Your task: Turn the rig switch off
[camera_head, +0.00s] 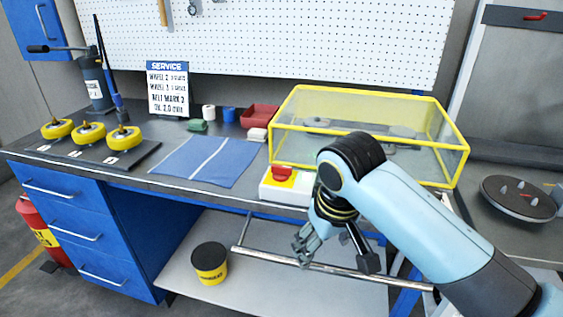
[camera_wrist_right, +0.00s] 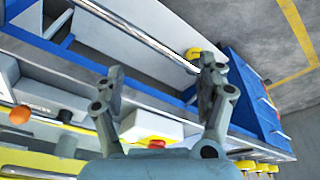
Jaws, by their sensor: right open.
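The rig switch (camera_head: 282,173) is a red knob on a yellow plate, on a white box at the front edge of the workbench. In the right wrist view a red knob (camera_wrist_right: 157,143) on a white box shows low in the middle, partly hidden by the gripper's body. My right gripper (camera_head: 303,250) is in front of the bench edge, right of and lower than the switch in the head view, touching nothing I can see. In the wrist view its two fingers (camera_wrist_right: 160,85) are spread apart and empty. My left gripper is not in view.
A yellow-framed clear case (camera_head: 455,165) stands behind the switch. A blue mat (camera_head: 205,160) and yellow wheels (camera_head: 123,138) lie to the left. A metal rail (camera_head: 330,269) runs below the bench front, near my right gripper. A black-and-yellow tub (camera_head: 210,264) stands on the lower shelf.

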